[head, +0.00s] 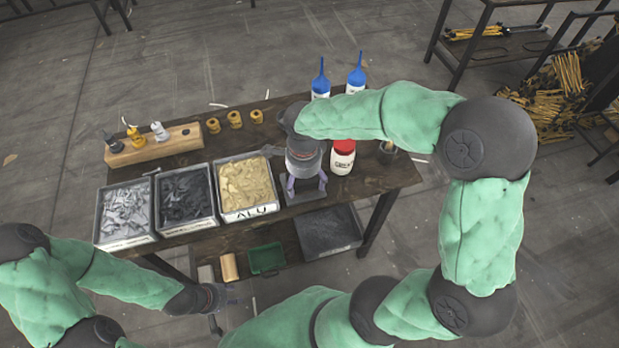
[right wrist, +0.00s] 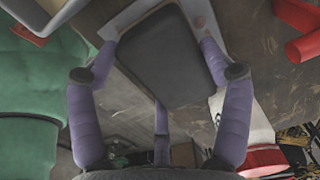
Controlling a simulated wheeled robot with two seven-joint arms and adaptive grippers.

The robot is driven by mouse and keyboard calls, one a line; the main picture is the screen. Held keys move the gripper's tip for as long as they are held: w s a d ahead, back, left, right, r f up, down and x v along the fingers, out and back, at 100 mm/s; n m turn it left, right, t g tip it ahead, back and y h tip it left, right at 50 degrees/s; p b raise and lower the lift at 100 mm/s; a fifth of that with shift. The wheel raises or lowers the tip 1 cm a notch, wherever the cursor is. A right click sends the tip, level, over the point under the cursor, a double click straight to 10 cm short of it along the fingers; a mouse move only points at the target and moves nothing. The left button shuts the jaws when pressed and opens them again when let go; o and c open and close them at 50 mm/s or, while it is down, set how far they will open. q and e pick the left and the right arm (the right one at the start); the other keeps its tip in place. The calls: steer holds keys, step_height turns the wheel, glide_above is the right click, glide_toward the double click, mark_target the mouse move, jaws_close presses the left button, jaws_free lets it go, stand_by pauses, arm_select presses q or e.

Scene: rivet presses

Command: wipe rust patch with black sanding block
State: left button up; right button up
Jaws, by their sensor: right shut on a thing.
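The black sanding block (right wrist: 165,55) is between the fingers of my right gripper (right wrist: 158,62) in the right wrist view. The gripper is shut on it. Beneath the block a pale grey plate (right wrist: 128,16) shows at its edges, with a small pinkish spot (right wrist: 199,22) at the upper right that may be part of the rust patch. Whether the block touches the plate is unclear. In the head view my right gripper (head: 304,187) points down at the table's front edge, and the arm hides most of the block. My left gripper (head: 226,296) is low in front of the table; its fingers are unclear.
Bins of silver pieces (head: 127,209), dark pieces (head: 187,194) and yellow pieces (head: 246,185) stand left of my right gripper. A red-capped bottle (head: 342,158) stands close on its right, with blue-topped bottles (head: 356,72) behind. A wooden rack (head: 155,147) is at the back left.

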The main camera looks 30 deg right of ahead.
steer(key=shift+w+a+f, duration=0.1)
steer(key=shift+w+a, duration=0.05)
steer(key=shift+a, duration=0.7)
steer(key=shift+w+a, duration=0.1)
steer(key=shift+a, duration=0.7)
steer(key=shift+w+a, duration=0.1)
steer(key=shift+a, duration=0.35)
arm_select(q)
steer(key=shift+d+r, duration=0.15)
steer(key=shift+d, duration=0.25)
steer(key=shift+a, duration=0.1)
arm_select(e)
steer(key=shift+d+r, duration=0.35)
steer(key=shift+d, duration=0.5)
steer(key=shift+s+d+f, duration=0.1)
steer(key=shift+s+d, duration=0.1)
steer(key=shift+d, duration=0.5)
steer(key=shift+s+d, duration=0.2)
steer(key=shift+d, duration=0.55)
steer(key=shift+s+d+f, duration=0.1)
steer(key=shift+s+d, duration=0.1)
steer(key=shift+d, duration=0.5)
arm_select(q)
steer(key=shift+a, duration=0.35)
arm_select(e)
steer(key=shift+r, duration=0.1)
